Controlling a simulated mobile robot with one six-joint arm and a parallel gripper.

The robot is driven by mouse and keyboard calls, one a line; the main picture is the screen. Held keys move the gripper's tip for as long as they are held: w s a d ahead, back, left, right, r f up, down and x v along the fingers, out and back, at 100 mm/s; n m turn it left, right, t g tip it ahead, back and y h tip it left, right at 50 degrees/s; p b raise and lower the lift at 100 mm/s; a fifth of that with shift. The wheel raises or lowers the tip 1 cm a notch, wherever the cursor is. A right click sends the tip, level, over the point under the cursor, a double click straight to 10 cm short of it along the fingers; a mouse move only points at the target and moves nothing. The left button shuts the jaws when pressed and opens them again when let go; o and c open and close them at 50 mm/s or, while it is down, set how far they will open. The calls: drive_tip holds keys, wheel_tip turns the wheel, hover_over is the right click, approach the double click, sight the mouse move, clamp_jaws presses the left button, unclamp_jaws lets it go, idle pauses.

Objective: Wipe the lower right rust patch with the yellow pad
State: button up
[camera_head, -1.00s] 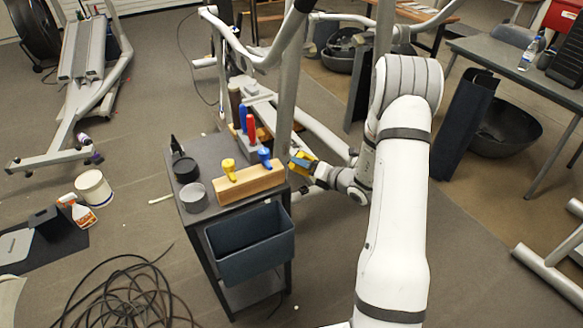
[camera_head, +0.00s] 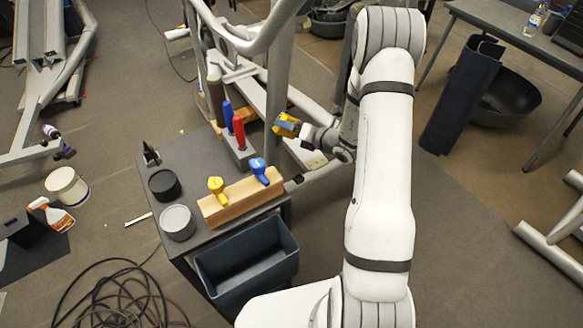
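My gripper (camera_head: 294,127) is shut on the yellow pad (camera_head: 287,118), a small yellow block with a blue-grey face. It holds the pad beside the grey upright post (camera_head: 276,95) of the elliptical, above the floor and behind the tool cart. I cannot tell whether the pad touches the post. The lower right rust patch cannot be made out in this view; the frame is small here and partly behind my arm.
The tool cart (camera_head: 130,185) stands left of my arm, with a wooden block (camera_head: 240,198) holding yellow and blue handled tools, a grey bin (camera_head: 247,262) on its front and round tins. A black hose (camera_head: 115,300) lies coiled on the floor.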

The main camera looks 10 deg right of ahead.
drive_tip(key=f, duration=0.1)
drive_tip(key=b, duration=2)
approach(275, 153)
drive_tip(key=s+f, duration=0.2)
drive_tip(key=s, duration=0.1)
drive_tip(key=w+a, duration=0.2)
drive_tip(key=w, duration=0.4)
drive_tip(key=shift+a, duration=0.35)
drive_tip(key=shift+w+a+r, duration=0.1)
drive_tip(key=shift+w+a, duration=0.05)
drive_tip(key=shift+w, duration=0.3)
drive_tip(key=shift+w+a, duration=0.15)
drive_tip(key=shift+w, duration=0.25)
drive_tip(key=shift+r, duration=0.1)
